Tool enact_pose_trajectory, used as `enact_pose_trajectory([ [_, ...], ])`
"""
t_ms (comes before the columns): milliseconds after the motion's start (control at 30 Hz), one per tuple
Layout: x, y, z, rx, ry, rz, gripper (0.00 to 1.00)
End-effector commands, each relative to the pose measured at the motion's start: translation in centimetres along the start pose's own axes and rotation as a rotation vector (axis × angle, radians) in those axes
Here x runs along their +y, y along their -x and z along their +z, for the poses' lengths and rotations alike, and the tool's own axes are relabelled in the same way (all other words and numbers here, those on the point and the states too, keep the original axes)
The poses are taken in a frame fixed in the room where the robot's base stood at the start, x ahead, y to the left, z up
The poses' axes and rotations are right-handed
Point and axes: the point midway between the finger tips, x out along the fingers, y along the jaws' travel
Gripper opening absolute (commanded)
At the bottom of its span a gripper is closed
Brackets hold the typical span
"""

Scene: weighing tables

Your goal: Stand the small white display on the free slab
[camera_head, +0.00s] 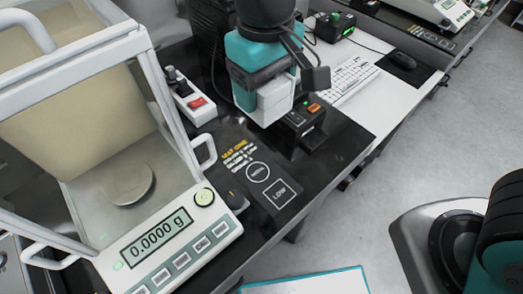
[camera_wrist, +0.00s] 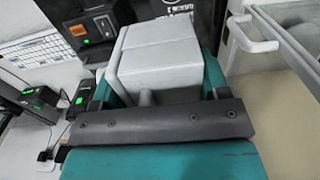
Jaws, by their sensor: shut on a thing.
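The small white display (camera_head: 273,101) is a white block between the jaws of my teal gripper (camera_head: 268,86). The wrist view shows the white block (camera_wrist: 165,65) with a teal finger on each side; my gripper (camera_wrist: 160,78) is shut on it. In the head view the block hangs over the black slab-like tabletop (camera_head: 225,140), just left of a black device with an orange button (camera_head: 314,107). Its underside is hidden, so I cannot tell whether it touches anything. I cannot tell which black surface is the free slab.
A balance with a glass draft shield (camera_head: 150,235) reading 0.0000 g fills the left. A red-switched power strip (camera_head: 190,97) lies behind it. A keyboard (camera_head: 350,78), mouse (camera_head: 402,59) and green-lit box (camera_head: 335,26) lie beyond. Bare tabletop with printed markings (camera_head: 262,172) lies in front.

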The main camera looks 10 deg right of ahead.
Motion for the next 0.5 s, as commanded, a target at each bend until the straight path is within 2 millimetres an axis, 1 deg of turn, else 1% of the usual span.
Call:
enact_pose_trajectory([
  [33,0.0,-1.6,0.1,-0.009,0.001,0.001,0.4],
  [100,0.0,-3.7,0.1,-0.01,0.001,0.001,0.4],
  [300,0.0,-9.3,0.1,-0.008,0.0,0.001,0.4],
  [400,0.1,-11.6,0.1,-0.006,-0.001,0.001,0.4],
  [500,0.1,-13.1,0.1,-0.004,-0.002,0.0,0.4],
])
